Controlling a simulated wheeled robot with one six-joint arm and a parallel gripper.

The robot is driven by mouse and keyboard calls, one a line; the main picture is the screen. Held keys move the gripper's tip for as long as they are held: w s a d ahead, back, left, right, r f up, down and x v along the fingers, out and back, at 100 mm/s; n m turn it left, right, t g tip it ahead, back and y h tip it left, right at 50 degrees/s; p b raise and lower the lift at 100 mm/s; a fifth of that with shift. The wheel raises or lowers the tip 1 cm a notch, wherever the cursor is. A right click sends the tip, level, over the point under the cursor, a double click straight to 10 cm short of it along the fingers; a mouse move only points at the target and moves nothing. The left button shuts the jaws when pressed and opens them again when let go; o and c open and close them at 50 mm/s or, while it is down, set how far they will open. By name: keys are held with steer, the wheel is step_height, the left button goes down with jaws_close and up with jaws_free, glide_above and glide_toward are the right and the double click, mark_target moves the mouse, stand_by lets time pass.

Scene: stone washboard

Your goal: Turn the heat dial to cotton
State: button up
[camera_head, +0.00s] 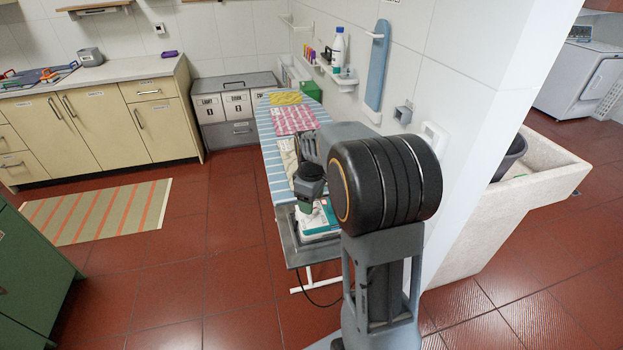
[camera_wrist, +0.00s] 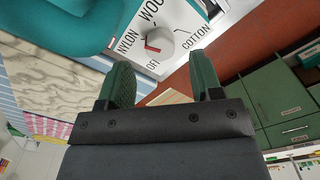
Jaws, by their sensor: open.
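The heat dial (camera_wrist: 158,43) is a pale round knob with a red mark on a white panel in the wrist view. NYLON, WOOL, COTTON and OFF are printed around it. The red mark is at the knob's left side, near NYLON and OFF; I cannot tell exactly which it points to. The COTTON label (camera_wrist: 196,39) is right of the knob. The teal and white iron (camera_head: 319,222) lies on a grey plate at the ironing board's near end. My gripper (camera_wrist: 163,73) is open, its green fingers apart and empty near the dial. In the head view, my arm partly hides the iron.
The striped ironing board (camera_head: 268,150) carries folded cloths (camera_head: 294,120). A white wall (camera_head: 460,90) stands close to its right, with a stone sink (camera_head: 520,195) beyond. A cord (camera_head: 318,298) hangs below the board. Red floor at the left is mostly open, with a striped rug (camera_head: 95,212).

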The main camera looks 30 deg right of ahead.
step_height(320, 180, up, 10)
steer(key=shift+r, duration=0.15)
stand_by(0.5)
steer(key=f+n+b, duration=0.6)
steer(key=f+b, duration=0.1)
steer(key=b, duration=0.3)
steer(key=f+n+b, duration=0.6)
steer(key=f+b, duration=0.1)
steer(key=b, duration=0.4)
steer(key=shift+a, duration=0.2)
